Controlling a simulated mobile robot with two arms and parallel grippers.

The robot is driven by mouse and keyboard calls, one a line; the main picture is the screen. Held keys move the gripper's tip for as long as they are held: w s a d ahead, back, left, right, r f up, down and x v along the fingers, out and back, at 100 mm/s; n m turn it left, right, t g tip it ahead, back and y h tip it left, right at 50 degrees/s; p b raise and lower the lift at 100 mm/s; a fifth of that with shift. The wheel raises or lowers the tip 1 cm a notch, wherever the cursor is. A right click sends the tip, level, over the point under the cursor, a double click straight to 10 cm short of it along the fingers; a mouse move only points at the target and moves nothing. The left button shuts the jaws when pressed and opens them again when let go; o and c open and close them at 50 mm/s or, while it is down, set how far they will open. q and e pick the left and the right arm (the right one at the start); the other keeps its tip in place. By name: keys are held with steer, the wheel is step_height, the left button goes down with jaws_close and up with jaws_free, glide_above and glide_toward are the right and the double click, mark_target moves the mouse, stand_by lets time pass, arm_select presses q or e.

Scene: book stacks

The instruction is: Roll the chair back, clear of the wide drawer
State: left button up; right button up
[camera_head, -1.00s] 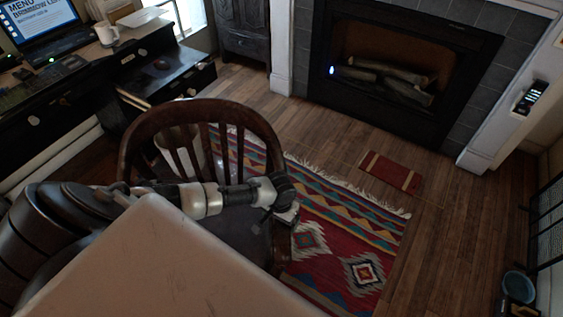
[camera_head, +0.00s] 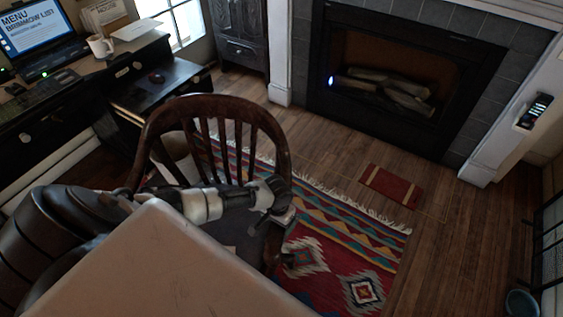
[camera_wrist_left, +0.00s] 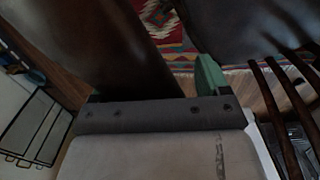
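The chair (camera_head: 215,103), dark wood with a curved, slatted back, stands left of centre in the head view, facing partly away from the desk. My left gripper (camera_head: 284,214) is at its right armrest. In the left wrist view its two green-padded fingers (camera_wrist_left: 124,80) stand either side of a broad dark brown chair part (camera_wrist_left: 110,45), close to it on both sides, so it looks held. The chair's slats (camera_wrist_left: 270,90) show at right there. A drawer-like ledge (camera_head: 190,80) juts from the desk behind the chair. My right gripper is not in view.
The desk (camera_head: 75,90) carries a laptop (camera_head: 40,40) and a mug (camera_head: 100,46). A pale bin (camera_head: 178,158) stands behind the chair slats. A fringed striped rug (camera_head: 350,235) lies right of the chair, with a small red mat (camera_head: 390,185) beyond.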

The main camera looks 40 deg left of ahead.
arm_select(q)
steer(key=shift+s+a, duration=0.25)
steer(key=shift+a, duration=0.3)
steer(key=shift+s+a, duration=0.25)
steer(key=shift+a, duration=0.3)
jaws_close()
steer(key=o, duration=1.2)
jaws_free()
steer(key=shift+s+a, duration=0.1)
steer(key=o, duration=0.4)
steer(key=shift+w+d, duration=0.2)
steer(key=shift+d, duration=0.05)
steer(key=shift+o, duration=0.2)
steer(key=shift+w+d, duration=0.1)
steer(key=shift+d, duration=0.15)
steer(key=shift+r, duration=0.25)
step_height(320, 180, up, 10)
steer(key=shift+f+p, duration=0.15)
steer(key=shift+p, duration=0.45)
steer(key=shift+a+r, duration=0.2)
steer(key=shift+r, duration=0.05)
